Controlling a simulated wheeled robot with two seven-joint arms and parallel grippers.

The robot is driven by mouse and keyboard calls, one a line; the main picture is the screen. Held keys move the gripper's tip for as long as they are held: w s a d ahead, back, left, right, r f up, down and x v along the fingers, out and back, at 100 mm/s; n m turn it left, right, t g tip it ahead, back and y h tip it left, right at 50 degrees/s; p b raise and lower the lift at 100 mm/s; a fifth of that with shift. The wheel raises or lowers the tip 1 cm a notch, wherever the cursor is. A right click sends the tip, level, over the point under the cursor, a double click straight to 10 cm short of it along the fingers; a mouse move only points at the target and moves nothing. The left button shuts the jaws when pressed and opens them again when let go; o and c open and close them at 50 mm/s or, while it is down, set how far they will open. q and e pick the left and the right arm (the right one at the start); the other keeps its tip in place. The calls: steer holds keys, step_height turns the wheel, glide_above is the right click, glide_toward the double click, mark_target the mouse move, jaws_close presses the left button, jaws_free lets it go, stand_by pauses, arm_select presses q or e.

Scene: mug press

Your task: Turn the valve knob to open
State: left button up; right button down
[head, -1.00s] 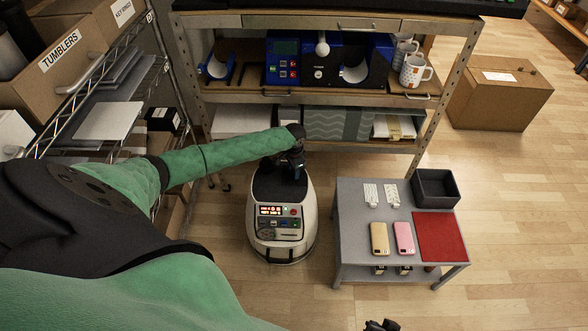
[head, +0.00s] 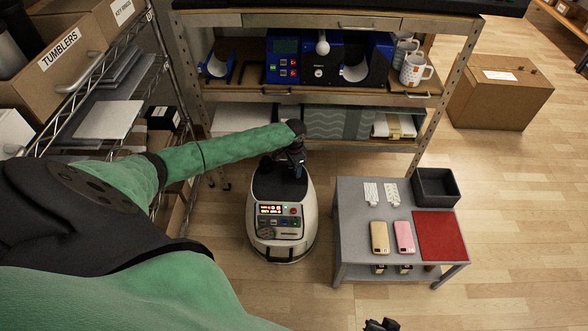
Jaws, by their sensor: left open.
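A white floor machine (head: 255,215) with a dark top and a front control panel stands below the bench. My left gripper (head: 283,172) is at the far end of the machine's dark top, pointing down. It is open, but its fingers are small and dark against the machine. I cannot make out the valve knob; it may be hidden by the gripper and wrist. A bit of my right gripper (head: 382,326) shows at the bottom edge, and its jaws cannot be read.
A blue mug press (head: 287,62) and mugs (head: 414,71) stand on the bench behind. A grey table (head: 352,228) at the right holds two phones, a red mat and a dark bin (head: 436,187). A wire rack with boxes is at the left. Floor between machine and table is clear.

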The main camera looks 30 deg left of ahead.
mark_target(294, 171)
arm_select(q)
steer(key=shift+r, duration=3.15)
